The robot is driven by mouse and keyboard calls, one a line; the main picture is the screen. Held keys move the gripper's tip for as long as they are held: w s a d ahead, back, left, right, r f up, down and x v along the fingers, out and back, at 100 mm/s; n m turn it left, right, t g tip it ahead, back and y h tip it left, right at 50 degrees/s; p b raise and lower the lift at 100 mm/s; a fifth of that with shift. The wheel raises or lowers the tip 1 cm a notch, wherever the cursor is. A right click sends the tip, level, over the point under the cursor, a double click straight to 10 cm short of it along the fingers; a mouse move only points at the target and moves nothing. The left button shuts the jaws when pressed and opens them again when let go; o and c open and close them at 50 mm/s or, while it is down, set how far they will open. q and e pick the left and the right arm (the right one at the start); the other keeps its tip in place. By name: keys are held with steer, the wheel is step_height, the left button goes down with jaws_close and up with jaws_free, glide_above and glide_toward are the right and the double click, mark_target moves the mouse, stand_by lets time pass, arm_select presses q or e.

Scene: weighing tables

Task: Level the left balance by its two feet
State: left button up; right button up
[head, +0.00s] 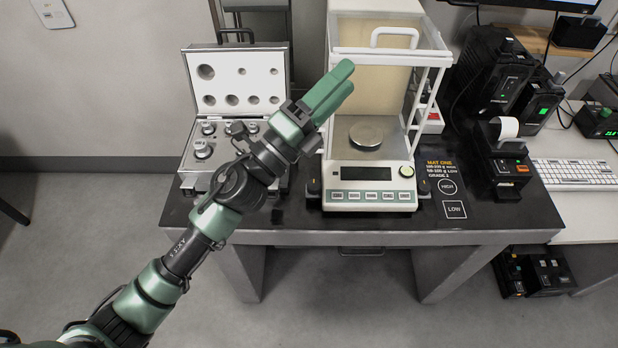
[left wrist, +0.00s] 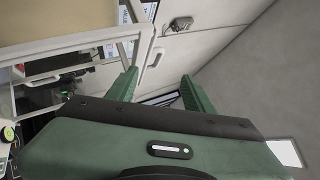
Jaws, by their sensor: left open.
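The balance (head: 345,200) is a white unit with a tall glass draft shield, a round pan (head: 366,135) and a dark display. A round yellow-green level vial (head: 407,171) sits at its front right; its bubble is too small to read. A dark foot (head: 313,187) shows at the front left corner and another foot (head: 423,187) at the front right. My left gripper (head: 347,78) is raised before the shield's left side, above and away from both feet. In the left wrist view its green fingers (left wrist: 160,75) stand apart with nothing between. My right gripper is out of view.
An open case of weights (head: 187,185) stands left of the balance, partly behind my left arm. A small printer (head: 503,160) and black units stand to the right.

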arm_select(q)
steer(key=s+d+m+g+h, duration=0.25)
steer(key=d+m+g, duration=0.25)
steer(key=m+g, duration=0.3)
steer(key=m+g+y, duration=0.7)
steer(key=m+y, duration=0.8)
steer(key=y, duration=0.1)
glide_toward(312, 184)
steer(key=f, duration=0.1)
steer(key=shift+h, duration=0.25)
steer(key=p+x, duration=0.2)
steer(key=x, duration=0.5)
steer(key=shift+f, duration=0.3)
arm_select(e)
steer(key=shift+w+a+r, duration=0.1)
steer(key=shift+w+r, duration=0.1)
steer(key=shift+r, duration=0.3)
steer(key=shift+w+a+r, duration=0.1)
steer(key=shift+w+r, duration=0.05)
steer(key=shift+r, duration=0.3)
